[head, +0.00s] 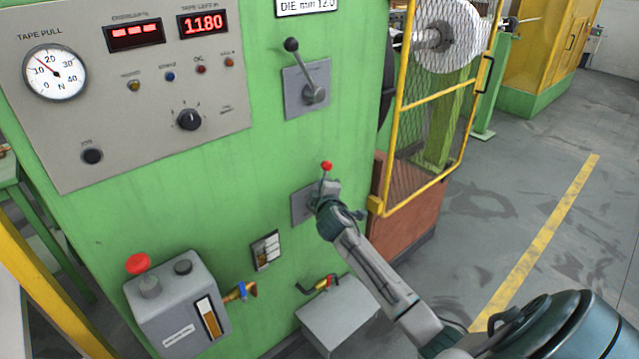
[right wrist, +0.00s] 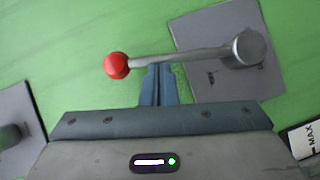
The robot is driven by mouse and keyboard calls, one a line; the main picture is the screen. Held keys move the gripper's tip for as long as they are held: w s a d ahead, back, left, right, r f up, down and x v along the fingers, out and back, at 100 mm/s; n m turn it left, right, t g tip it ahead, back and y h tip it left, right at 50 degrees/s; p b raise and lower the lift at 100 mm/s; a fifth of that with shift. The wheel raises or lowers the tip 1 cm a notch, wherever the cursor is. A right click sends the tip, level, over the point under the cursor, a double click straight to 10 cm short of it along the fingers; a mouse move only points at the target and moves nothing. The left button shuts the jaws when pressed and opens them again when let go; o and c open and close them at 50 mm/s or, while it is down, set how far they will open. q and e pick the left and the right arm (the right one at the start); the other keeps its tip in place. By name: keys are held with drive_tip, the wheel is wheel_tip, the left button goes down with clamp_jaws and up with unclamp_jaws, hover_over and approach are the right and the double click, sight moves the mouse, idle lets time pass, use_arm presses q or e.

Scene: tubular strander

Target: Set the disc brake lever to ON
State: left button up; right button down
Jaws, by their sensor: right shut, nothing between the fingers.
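A lever with a red ball knob (head: 326,166) is on a grey plate (head: 300,206) on the green machine front. In the head view its knob points up, and my right gripper (head: 326,194) covers much of its shaft and hub. In the right wrist view the red knob (right wrist: 117,66), metal shaft and round hub (right wrist: 249,47) show clearly. My right gripper's fingers (right wrist: 158,70) are shut and empty, their tips at the shaft near the knob; I cannot tell whether they touch it. No ON marking is readable. My left gripper is not in view.
A second lever with a black knob (head: 291,45) is on a plate above.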

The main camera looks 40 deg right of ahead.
drive_tip(key=shift+w+d+m+p, duration=0.1)
drive_tip(key=shift+d+m+p, duration=0.3)
drive_tip(key=shift+d+p, duration=0.55)
drive_tip(key=shift+d, duration=0.15)
